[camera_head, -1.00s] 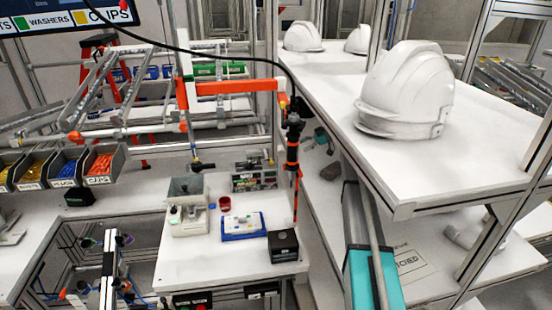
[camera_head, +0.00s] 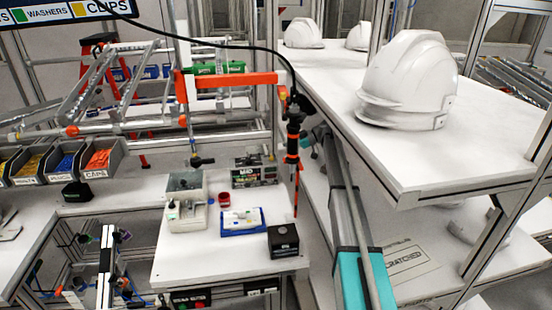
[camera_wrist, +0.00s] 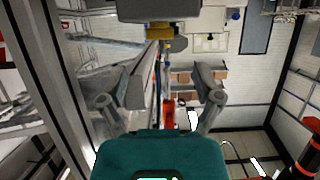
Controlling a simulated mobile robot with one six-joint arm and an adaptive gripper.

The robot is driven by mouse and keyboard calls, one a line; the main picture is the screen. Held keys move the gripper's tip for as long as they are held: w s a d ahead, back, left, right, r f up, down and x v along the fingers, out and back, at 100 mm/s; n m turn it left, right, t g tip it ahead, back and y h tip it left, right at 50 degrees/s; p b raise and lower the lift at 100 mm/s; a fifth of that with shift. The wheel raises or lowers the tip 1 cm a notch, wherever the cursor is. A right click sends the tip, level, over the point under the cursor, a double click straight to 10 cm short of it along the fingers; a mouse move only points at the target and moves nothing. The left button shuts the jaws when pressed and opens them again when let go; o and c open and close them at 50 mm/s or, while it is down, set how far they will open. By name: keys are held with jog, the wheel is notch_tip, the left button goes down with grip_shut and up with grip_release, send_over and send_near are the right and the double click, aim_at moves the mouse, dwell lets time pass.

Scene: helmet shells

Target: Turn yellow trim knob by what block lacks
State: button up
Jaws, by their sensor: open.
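My gripper (camera_wrist: 160,98) shows in the wrist view with its two grey fingers spread wide and nothing between them. A small yellow part (camera_wrist: 160,46) sits under a grey housing at the top of that view; I cannot tell whether it is the trim knob. In the head view no yellow knob can be made out. A white block-like piece with small marks lies in a blue tray (camera_head: 243,233) on the white bench; its details are too small to read. A black box (camera_head: 283,241) stands right of it. My gripper is not visible in the head view.
A black-and-orange tool (camera_head: 293,150) hangs on a cable. A white helmet shell (camera_head: 405,82) rests on the right shelf (camera_head: 440,165). Parts bins (camera_head: 98,160) stand left.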

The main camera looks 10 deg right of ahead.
aim_at(275, 159)
jog(key=shift+b+x, duration=0.9)
jog(key=shift+x, duration=1.95)
jog(key=shift+d, duration=0.1)
jog(key=c, duration=1.1)
jog(key=shift+c, duration=0.2)
